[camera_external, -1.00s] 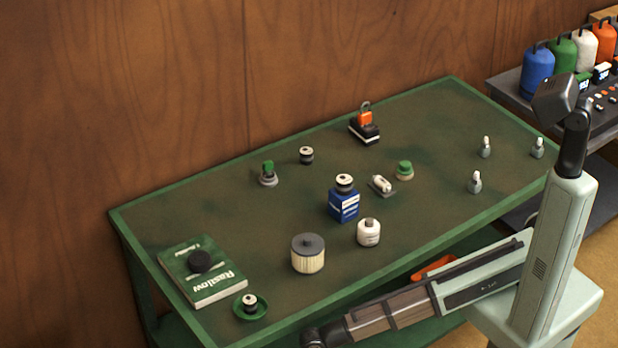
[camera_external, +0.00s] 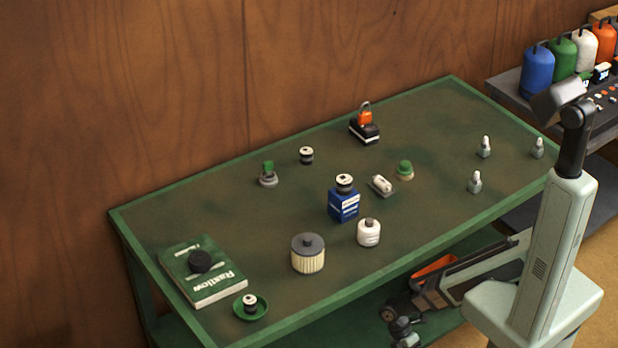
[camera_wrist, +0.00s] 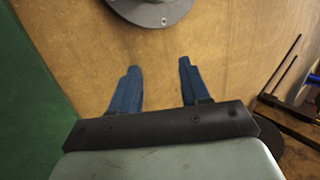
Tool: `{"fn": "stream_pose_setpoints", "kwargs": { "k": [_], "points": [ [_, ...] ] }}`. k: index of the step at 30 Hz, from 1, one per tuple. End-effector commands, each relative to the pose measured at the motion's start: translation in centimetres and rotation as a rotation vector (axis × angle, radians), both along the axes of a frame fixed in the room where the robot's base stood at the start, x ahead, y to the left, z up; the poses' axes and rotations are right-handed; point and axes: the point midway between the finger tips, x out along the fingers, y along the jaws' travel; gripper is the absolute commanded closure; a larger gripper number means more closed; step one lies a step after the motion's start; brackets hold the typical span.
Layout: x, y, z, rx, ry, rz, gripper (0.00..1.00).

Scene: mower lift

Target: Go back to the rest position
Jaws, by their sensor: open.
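My gripper shows in the wrist view (camera_wrist: 158,85) with its two blue fingers apart and nothing between them. It hangs over a tan wooden floor, clear of the green table (camera_external: 430,112). The table's objects stand apart from my gripper.
The table holds a green book (camera_external: 215,285) with a black disc, a green dish (camera_external: 263,309), a cream filter (camera_external: 308,257), a white bottle (camera_external: 369,233), a blue box (camera_external: 343,206) and a padlock (camera_external: 365,117). A shelf with a blue canister (camera_external: 537,74) stands at right.

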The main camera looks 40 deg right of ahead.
Motion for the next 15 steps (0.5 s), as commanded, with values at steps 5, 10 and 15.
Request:
{"fn": "stream_pose_setpoints", "kwargs": {
  "k": [5,10,15],
  "points": [
    [0.8,-4.4,-0.4,-0.126,-0.027,-0.235,0.54],
    [1.2,-8.3,-0.7,-0.249,-0.049,-0.452,0.54],
    [1.1,-12.0,-0.9,-0.372,-0.065,-0.669,0.54]
  ]
}}
